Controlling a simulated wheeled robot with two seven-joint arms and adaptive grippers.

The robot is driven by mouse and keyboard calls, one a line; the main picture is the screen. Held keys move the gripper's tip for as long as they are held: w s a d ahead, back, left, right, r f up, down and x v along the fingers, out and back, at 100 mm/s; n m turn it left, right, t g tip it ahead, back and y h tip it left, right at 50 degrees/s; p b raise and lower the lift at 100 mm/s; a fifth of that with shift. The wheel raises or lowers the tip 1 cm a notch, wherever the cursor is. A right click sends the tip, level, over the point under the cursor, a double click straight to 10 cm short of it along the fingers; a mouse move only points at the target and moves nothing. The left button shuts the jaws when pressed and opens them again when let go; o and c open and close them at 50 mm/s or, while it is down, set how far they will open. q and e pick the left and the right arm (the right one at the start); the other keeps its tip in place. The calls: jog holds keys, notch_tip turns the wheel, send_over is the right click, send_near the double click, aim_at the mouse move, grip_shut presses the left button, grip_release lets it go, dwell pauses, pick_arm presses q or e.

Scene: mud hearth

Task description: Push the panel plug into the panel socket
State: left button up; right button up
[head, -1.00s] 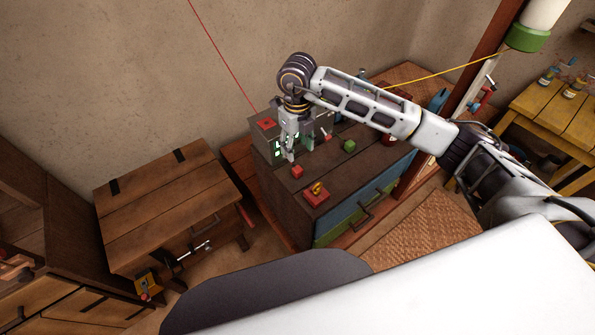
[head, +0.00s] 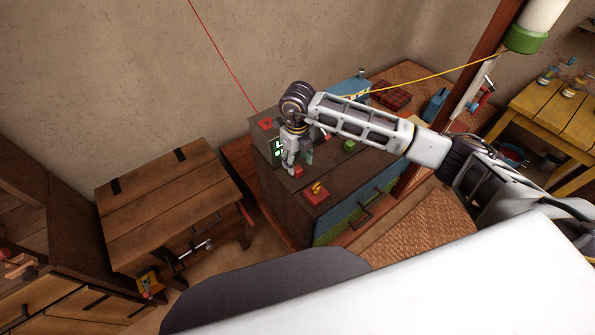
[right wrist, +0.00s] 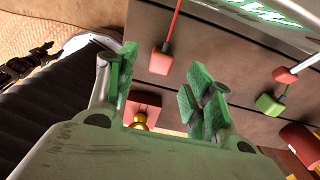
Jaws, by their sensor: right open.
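My right gripper (head: 298,162) is open over the dark wooden chest top, close to a small red block (head: 296,172). In the right wrist view the open jaws (right wrist: 160,92) hold nothing. There a red block (right wrist: 162,58) on a red cord or rod lies just beyond the jaws. A box with a lit green display (head: 277,148), likely the panel, stands behind my gripper. A red base with a yellow knob (head: 316,193) sits near the chest's front edge. I cannot tell for certain which piece is the panel plug or which is the socket. My left gripper is not in view.
A green block (head: 349,146) sits right of my gripper; it also shows in the right wrist view (right wrist: 270,104) beside another red block (right wrist: 283,75). A wooden chest (head: 170,195) stands left. A wooden post (head: 487,55) rises on the right.

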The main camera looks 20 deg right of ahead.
aim_at(298, 168)
jog(key=shift+f+p, duration=0.75)
jog(key=shift+f, duration=1.8)
jog(key=c, duration=1)
jog(key=shift+c, duration=0.2)
jog(key=shift+r, duration=0.1)
notch_tip(298, 168, up, 8)
jog(key=shift+r+b, duration=0.15)
jog(key=shift+b, duration=0.7)
jog(key=shift+r, duration=0.8)
